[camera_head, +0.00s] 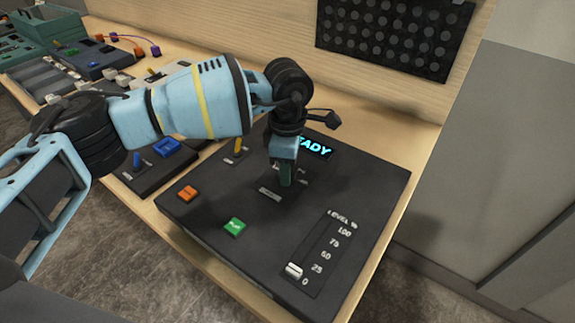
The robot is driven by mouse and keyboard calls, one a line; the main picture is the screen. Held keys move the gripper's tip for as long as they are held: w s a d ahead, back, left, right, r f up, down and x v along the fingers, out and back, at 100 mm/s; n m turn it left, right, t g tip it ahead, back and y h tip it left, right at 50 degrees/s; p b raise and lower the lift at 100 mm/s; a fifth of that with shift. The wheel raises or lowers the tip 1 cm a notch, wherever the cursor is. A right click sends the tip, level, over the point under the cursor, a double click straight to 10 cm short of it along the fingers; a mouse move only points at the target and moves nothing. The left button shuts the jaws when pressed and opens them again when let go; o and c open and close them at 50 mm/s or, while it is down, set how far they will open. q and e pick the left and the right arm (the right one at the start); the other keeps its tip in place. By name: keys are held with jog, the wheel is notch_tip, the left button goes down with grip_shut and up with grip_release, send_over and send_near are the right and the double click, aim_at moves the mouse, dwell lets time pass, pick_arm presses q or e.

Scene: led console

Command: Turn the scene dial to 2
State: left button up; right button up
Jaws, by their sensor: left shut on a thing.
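The dark console (340,190) lies on the wooden desk, with a lit display (316,148) whose visible letters read "ADY". My left gripper (286,178) points down at the middle of the console, below the display. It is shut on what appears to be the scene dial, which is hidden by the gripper. The dial's pointer and most of its markings are hidden too, so its setting cannot be read. My right gripper is not in view.
The console also bears an orange button (188,193), a green button (235,227), a yellow-handled lever (239,146) and a level slider (294,270) near 0. A dark perforated panel (396,36) is behind.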

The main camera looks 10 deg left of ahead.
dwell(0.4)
pick_arm(q)
jog(key=o, duration=1)
jog(key=shift+r, duration=0.1)
notch_tip(320, 180, up, 8)
jog(key=shift+f, duration=0.2)
